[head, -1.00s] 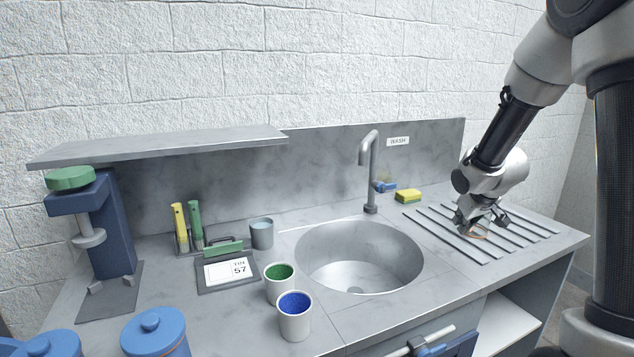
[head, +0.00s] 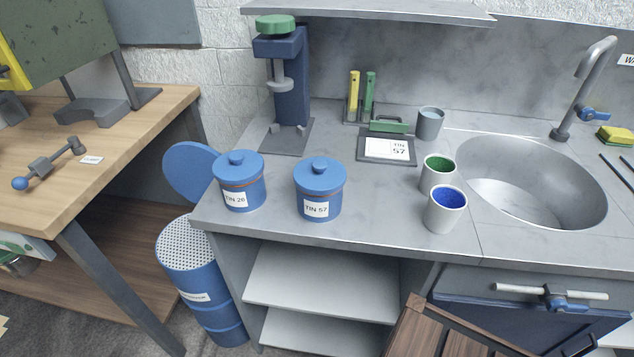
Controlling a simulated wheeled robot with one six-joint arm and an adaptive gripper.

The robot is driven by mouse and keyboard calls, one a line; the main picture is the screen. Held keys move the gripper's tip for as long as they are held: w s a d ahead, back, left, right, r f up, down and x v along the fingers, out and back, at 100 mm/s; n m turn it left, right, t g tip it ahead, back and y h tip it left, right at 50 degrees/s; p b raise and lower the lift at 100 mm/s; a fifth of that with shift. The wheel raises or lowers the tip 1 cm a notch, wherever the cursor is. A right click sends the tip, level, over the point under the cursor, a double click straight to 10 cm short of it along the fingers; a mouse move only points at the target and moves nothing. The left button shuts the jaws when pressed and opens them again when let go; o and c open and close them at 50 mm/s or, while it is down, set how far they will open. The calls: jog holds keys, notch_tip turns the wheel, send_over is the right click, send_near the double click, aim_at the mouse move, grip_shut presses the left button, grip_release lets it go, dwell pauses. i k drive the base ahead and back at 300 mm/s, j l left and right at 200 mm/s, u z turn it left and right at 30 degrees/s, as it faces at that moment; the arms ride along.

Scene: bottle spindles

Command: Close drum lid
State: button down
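The blue drum (head: 213,302) stands on the floor between the wooden bench and the metal counter. A perforated pale plate (head: 187,246) shows at its top. Its round blue lid (head: 190,171) stands tilted up behind the drum, so the drum is open. Part of the lid is hidden behind the counter corner and the tin marked 26. My gripper is not in the head view now.
Blue tins 26 (head: 239,187) and 57 (head: 320,195) stand near the counter's front edge, close to the drum. The wooden bench (head: 120,150) is left of the drum. Slatted brown wood (head: 425,325) stands in front of the counter.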

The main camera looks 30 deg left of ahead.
aim_at(188, 165)
jog(key=u, duration=2.25)
jog(key=i+j+u, duration=0.1)
jog(key=i+j, duration=0.75)
jog(key=i, duration=0.1)
